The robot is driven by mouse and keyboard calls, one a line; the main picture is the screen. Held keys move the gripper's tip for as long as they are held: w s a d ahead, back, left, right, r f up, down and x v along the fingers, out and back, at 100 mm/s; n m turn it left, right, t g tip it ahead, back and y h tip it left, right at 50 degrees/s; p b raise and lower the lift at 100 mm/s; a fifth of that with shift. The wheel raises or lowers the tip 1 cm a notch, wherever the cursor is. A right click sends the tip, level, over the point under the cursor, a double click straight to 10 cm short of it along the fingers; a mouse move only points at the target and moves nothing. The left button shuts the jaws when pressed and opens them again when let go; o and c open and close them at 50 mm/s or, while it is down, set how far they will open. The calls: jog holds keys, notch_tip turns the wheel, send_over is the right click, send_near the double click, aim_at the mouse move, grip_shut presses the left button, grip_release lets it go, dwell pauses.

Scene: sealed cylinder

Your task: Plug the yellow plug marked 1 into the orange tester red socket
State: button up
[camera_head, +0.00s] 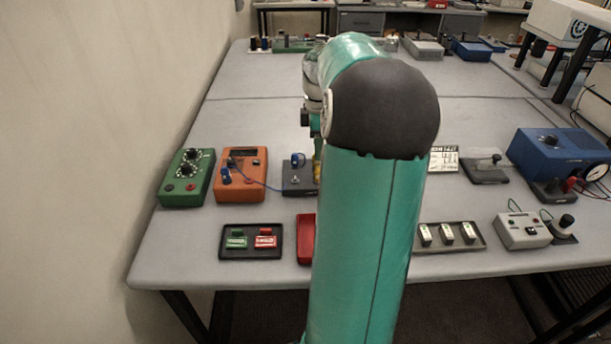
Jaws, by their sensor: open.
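The orange tester (240,174) sits on the left part of the table, with a dark display at its top. A blue plug (227,177) sits at its left side, with a blue lead running right toward a dark block (297,177). I cannot make out the red socket clearly. A small yellow upright piece (317,172) shows at the right of the dark block, partly behind my arm; it may be the yellow plug, and no number is readable. My gripper (311,124) is mostly hidden behind my arm; the part I see is above the block and open.
A green box with dials (187,177) stands left of the tester. In front are a black tray with green and red pieces (251,253) and a red tray (306,239). A blue box (558,157) and a white switch box (522,231) are at right.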

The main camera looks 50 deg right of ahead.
aim_at(317, 167)
jog(key=shift+w+f, duration=0.15)
jog(key=shift+w, duration=0.15)
jog(key=shift+s+d, duration=0.15)
jog(key=shift+s, duration=0.15)
jog(key=shift+w+f, duration=0.1)
jog(key=shift+w, duration=0.05)
jog(key=shift+f, duration=4.4)
jog(key=shift+c, duration=0.2)
grip_shut()
jog(key=shift+r, duration=0.15)
